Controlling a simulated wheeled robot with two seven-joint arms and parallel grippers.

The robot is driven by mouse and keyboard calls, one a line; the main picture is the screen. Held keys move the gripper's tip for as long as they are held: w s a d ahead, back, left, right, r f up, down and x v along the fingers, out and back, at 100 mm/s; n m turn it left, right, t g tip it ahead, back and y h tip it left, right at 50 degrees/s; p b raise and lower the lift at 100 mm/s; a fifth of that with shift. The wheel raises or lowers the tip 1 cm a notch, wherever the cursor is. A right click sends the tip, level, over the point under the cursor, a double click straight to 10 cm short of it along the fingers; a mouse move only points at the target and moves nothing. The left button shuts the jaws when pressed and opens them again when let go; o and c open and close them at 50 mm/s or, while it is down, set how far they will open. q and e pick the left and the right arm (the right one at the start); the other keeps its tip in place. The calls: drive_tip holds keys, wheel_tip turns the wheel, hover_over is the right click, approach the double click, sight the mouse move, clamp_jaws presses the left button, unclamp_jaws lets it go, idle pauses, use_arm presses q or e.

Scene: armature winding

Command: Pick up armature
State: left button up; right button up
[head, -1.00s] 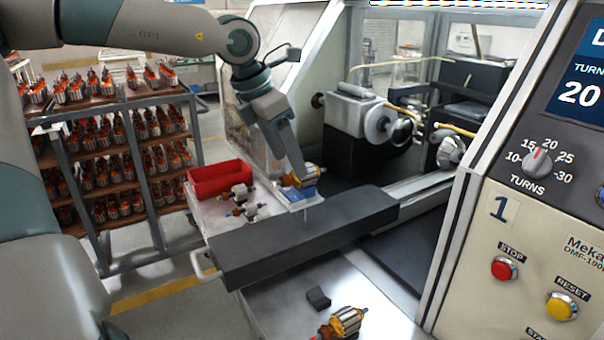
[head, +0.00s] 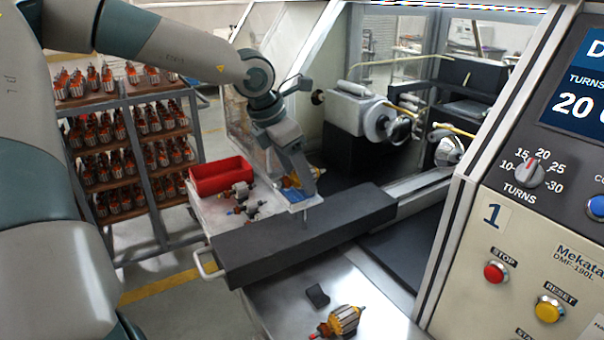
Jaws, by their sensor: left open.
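My left gripper (head: 304,190) reaches down from the left over the small side table, with its fingers at the blue and white holder (head: 297,200). It is open. An armature (head: 316,172) with a copper-coloured top is at the holder, mostly hidden behind the gripper, so I cannot tell whether the fingers touch it. Another armature (head: 343,320) lies on the metal table in front. Two more small armatures, one of them here (head: 238,192), lie beside the red bin. My right gripper is not in view.
A red bin (head: 220,176) stands at the back of the side table. A dark grey bar (head: 300,236) runs in front of it. The winding machine (head: 378,121) is at the right, with its control panel (head: 530,215) close by. A shelf rack (head: 120,145) full of armatures stands at left.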

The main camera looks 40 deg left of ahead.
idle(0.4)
use_arm(q)
drive_tip(key=c, duration=1.4)
drive_tip(key=shift+c, duration=0.2)
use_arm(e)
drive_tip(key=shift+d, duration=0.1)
use_arm(q)
drive_tip(key=shift+r, duration=0.1)
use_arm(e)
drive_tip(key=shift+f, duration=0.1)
